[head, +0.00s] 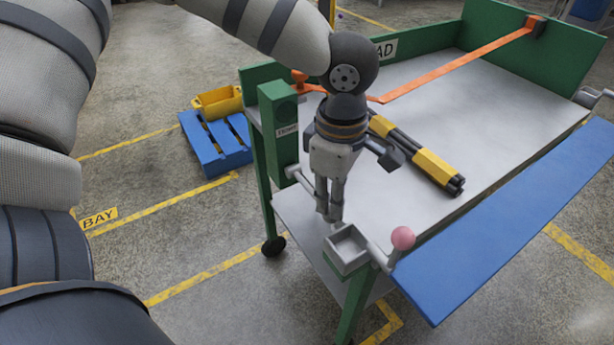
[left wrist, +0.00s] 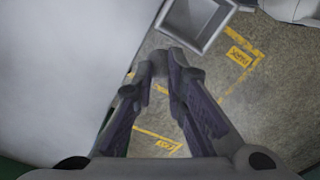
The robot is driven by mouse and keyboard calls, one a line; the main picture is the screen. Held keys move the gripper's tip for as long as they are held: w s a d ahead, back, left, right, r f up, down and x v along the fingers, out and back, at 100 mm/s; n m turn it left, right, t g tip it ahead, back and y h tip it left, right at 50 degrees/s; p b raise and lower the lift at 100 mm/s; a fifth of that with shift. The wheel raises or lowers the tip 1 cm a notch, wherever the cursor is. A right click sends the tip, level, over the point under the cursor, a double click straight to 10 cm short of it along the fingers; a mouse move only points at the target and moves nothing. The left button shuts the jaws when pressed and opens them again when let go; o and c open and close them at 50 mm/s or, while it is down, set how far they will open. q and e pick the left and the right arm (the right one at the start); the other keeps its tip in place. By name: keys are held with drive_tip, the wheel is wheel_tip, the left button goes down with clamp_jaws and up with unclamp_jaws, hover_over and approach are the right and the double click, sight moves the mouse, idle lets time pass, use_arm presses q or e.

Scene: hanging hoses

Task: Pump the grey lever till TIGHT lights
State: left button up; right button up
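My left gripper (head: 331,212) hangs fingers down over the near left part of the cart. Its two fingers are close together with nothing seen between them; they also show in the left wrist view (left wrist: 167,60). A grey bar (head: 299,177) sticks out from the green post (head: 279,125) just left of the gripper; I cannot tell for sure if it is the lever. A grey arm with a pink ball knob (head: 403,237) is at the cart's near corner, right of the gripper and apart from it. An orange strap (head: 460,68) crosses the deck. No lit TIGHT lamp can be made out. My right gripper is out of view.
A small grey open tray (head: 345,252) sits at the near corner, just below the fingers; it also shows in the left wrist view (left wrist: 207,45). Dark tubes with yellow bands (head: 436,168) lie on the deck. A blue flap (head: 520,215) hangs along the right side. A blue pallet (head: 213,145) stands left.

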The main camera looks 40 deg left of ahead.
use_arm(q)
drive_tip(key=shift+f, duration=0.5)
drive_tip(key=shift+a+r, duration=0.15)
drive_tip(key=shift+r, duration=1.2)
drive_tip(key=shift+a+r, duration=0.1)
drive_tip(key=shift+r, duration=1.2)
drive_tip(key=r, duration=0.1)
drive_tip(key=a+r, duration=0.1)
drive_tip(key=w+r, duration=0.1)
drive_tip(key=r, duration=0.1)
drive_tip(key=shift+a, duration=0.35)
drive_tip(key=shift+s+d+f, duration=0.1)
drive_tip(key=shift+d+f, duration=0.15)
drive_tip(key=shift+f, duration=0.5)
drive_tip(key=shift+s+d+f, duration=0.15)
drive_tip(key=shift+d+f, duration=0.05)
drive_tip(key=shift+f, duration=0.5)
drive_tip(key=shift+s+d+f, duration=0.1)
drive_tip(key=shift+d+f, duration=0.15)
drive_tip(key=shift+f, duration=0.5)
